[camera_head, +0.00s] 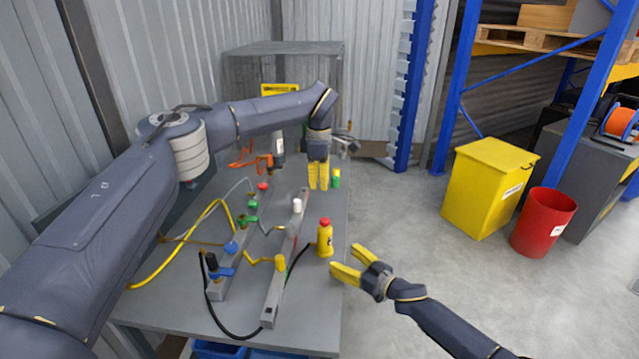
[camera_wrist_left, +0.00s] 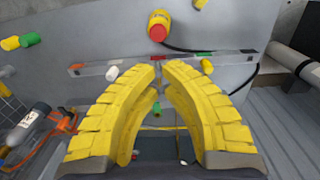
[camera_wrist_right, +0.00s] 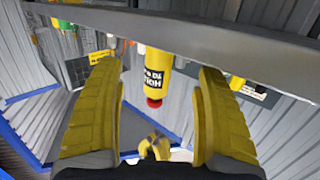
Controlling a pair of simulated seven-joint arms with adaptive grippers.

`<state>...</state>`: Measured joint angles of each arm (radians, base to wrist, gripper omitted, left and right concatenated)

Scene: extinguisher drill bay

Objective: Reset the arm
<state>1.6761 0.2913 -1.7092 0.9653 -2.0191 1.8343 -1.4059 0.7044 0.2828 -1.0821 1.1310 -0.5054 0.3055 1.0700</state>
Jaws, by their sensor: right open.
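A yellow bottle (camera_head: 325,240) with a red cap and dark lettering stands upright near the table's right edge. It also shows in the left wrist view (camera_wrist_left: 159,19) and, upside down, in the right wrist view (camera_wrist_right: 157,65). My left gripper (camera_head: 318,186) points down over the table's far part, behind the bottle. Its fingertips (camera_wrist_left: 161,65) nearly meet, with a small gap and nothing seen gripped. My right gripper (camera_head: 344,262) is open and empty beyond the table's right edge, close to the bottle. Its fingers (camera_wrist_right: 160,75) are wide apart in its wrist view, the bottle showing between them.
The grey table (camera_head: 185,285) carries rails with colored valves, a white cap (camera_head: 297,205), a yellow knob (camera_head: 281,263) and hoses. A green-and-yellow piece (camera_head: 336,178) stands beside my left gripper. A yellow bin (camera_head: 485,190) and red bucket (camera_head: 543,222) stand right; floor between is clear.

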